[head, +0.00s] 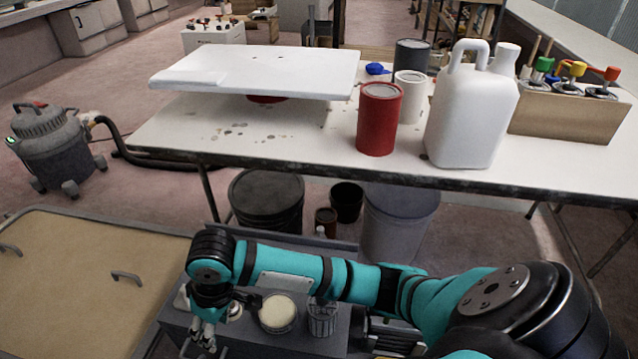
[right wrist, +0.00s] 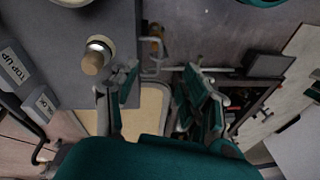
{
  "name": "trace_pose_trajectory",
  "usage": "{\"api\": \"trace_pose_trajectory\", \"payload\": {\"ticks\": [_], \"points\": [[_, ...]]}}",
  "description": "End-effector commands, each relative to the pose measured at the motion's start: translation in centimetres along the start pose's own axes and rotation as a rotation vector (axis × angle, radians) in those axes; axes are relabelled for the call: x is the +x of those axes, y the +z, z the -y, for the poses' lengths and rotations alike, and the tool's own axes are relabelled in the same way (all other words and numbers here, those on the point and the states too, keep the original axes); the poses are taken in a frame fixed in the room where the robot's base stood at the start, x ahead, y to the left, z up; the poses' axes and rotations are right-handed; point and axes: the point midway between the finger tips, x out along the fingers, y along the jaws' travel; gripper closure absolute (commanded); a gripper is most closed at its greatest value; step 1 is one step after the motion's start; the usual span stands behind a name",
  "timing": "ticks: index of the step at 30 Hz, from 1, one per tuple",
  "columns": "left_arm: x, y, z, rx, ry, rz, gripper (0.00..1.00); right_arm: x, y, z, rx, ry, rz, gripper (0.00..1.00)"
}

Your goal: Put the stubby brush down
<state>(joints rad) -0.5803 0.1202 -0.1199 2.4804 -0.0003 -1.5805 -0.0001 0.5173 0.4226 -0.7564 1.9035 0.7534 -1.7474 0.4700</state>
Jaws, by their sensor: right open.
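My right gripper (head: 205,338) hangs at the left end of the grey bench top (head: 285,343); in the right wrist view its two fingers (right wrist: 160,98) stand wide apart with nothing between them. A short thing with a round wooden knob and a pale ring, which looks like the stubby brush (right wrist: 92,64), is on the grey top, just beyond the left finger and apart from the gap. In the head view a pale bit beside the gripper may be the same brush (head: 235,311), partly hidden by the gripper. My left gripper is not in view.
A round cream-topped tin (head: 277,313) and a clear ribbed cup (head: 322,318) stand on the grey top beside my forearm. Behind is a white table (head: 180,130) with a red can (head: 379,118) and a white jug (head: 470,118). Buckets (head: 267,200) stand beneath it.

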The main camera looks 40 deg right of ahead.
Motion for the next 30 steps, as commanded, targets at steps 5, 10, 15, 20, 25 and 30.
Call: {"api": "trace_pose_trajectory", "payload": {"ticks": [5, 10, 15, 20, 25, 30], "points": [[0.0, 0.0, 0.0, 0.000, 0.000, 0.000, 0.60, 1.9, 4.5, 3.1, 0.009, -0.070, -0.123, 0.54], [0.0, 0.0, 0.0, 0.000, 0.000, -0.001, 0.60, 2.2, 9.7, 2.1, 0.094, -0.024, -0.203, 0.54], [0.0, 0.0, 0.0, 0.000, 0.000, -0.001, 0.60, 1.6, 16.1, -0.8, 0.187, 0.100, -0.207, 0.54], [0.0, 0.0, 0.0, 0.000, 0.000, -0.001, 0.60, 0.7, 20.3, -2.9, 0.229, 0.200, -0.179, 0.54], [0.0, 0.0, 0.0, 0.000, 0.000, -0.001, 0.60, 0.3, 21.6, -3.6, 0.239, 0.233, -0.166, 0.54], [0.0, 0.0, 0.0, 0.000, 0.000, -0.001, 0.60, 0.3, 21.6, -3.6, 0.238, 0.232, -0.166, 0.54]]}}
